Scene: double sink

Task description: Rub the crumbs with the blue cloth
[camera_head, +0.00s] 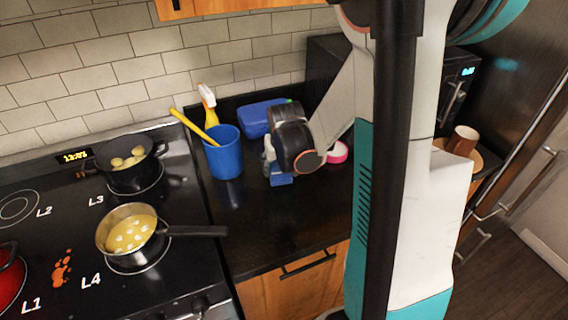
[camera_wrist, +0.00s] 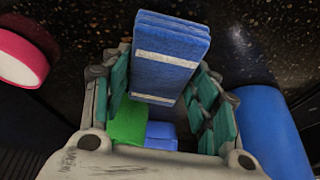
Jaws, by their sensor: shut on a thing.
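The blue cloth (camera_wrist: 172,58) is a folded blue piece with white bands. It sits between the teal-padded fingers of my gripper (camera_wrist: 165,95) in the wrist view. In the head view, my gripper (camera_head: 273,163) is low over the dark counter, right of the blue cup, and the cloth (camera_head: 281,180) shows below it. The gripper is shut on the cloth; I cannot tell whether the cloth touches the counter. The orange-red crumbs (camera_head: 62,268) lie in a small patch on the black stovetop, between the L1 and L4 marks, well left of my gripper.
The blue cup (camera_head: 224,158) holds a yellow-handled utensil. A blue box (camera_head: 258,118) stands behind my gripper; a pink round object (camera_head: 338,153) is to its right. A saucepan (camera_head: 130,228) with its handle over the counter, a black pot (camera_head: 130,170) and a red pot (camera_head: 10,275) surround the crumbs.

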